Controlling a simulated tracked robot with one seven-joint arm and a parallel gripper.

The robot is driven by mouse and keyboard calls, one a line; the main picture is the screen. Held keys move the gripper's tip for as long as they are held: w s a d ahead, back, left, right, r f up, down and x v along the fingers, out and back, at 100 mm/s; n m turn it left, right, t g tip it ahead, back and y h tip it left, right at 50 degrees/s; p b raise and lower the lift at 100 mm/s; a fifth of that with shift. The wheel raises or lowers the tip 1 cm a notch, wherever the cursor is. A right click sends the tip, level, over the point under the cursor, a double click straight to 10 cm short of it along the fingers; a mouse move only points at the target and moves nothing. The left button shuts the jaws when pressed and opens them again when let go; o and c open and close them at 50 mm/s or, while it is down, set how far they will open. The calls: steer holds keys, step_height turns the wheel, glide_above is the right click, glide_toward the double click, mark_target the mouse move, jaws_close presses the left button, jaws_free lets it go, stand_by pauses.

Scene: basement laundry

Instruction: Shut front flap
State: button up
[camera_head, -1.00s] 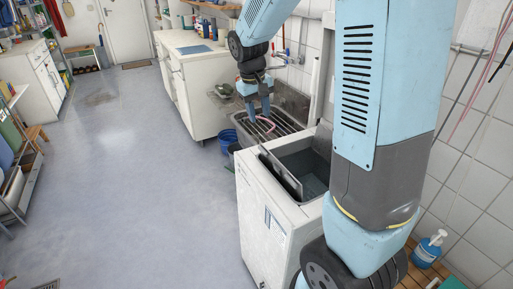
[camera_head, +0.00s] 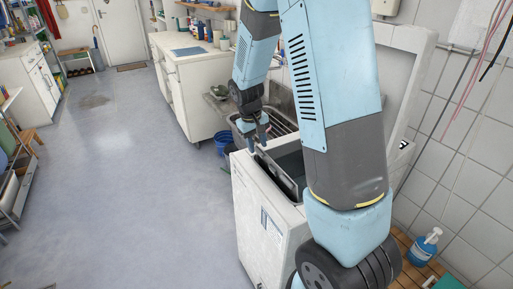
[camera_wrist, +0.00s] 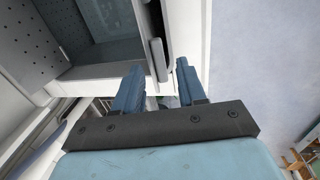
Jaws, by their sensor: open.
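The white top-loading washer (camera_head: 262,215) has its lid (camera_head: 425,75) raised behind my arm. The dark front flap (camera_head: 278,176) stands up along the front edge of the drum opening. In the wrist view, the flap's grey edge (camera_wrist: 158,60) lies in the gap between my two fingers, a little ahead of them. My gripper (camera_head: 258,145) is open at the flap's far end, and its fingers also show in the wrist view (camera_wrist: 160,72). I cannot tell whether a finger touches the flap. The perforated drum wall (camera_wrist: 60,25) is at the left there.
A metal sink (camera_head: 280,126) is just beyond the washer, with a blue bucket (camera_head: 222,141) on the floor beside it. A white cabinet (camera_head: 190,85) stands farther back. The floor (camera_head: 130,190) at left is clear. A soap bottle (camera_head: 424,246) is at the lower right.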

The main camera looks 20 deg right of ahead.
steer(key=shift+d+f, duration=0.2)
steer(key=shift+f, duration=0.8)
steer(key=shift+c, duration=0.3)
jaws_close()
steer(key=shift+a, duration=0.1)
